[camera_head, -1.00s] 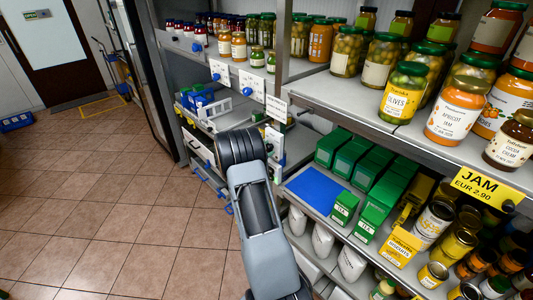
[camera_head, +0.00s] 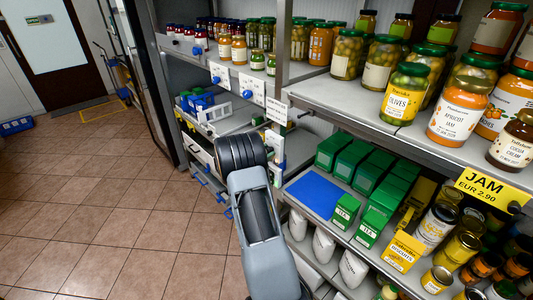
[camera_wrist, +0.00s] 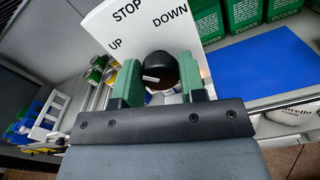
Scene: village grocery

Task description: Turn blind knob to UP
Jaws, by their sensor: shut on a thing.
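The blind knob (camera_wrist: 165,69) is a dark round knob with a short white mark on its left part in the wrist view. It sits in front of a white plate (camera_wrist: 100,24) lettered STOP, UP and DOWN. UP is to the upper left of the knob, and DOWN is above it. My gripper (camera_wrist: 161,82) has a green finger on each side of the knob and is shut on it. The fingers hide the knob's sides. In the head view my arm hides the knob and the gripper.
A shelf with a blue mat (camera_head: 314,194) and green tea boxes (camera_head: 371,226) is close on the right of my arm. Jars, including olives (camera_head: 404,94), stand on the shelf above. A white crate (camera_head: 213,112) is beyond my arm.

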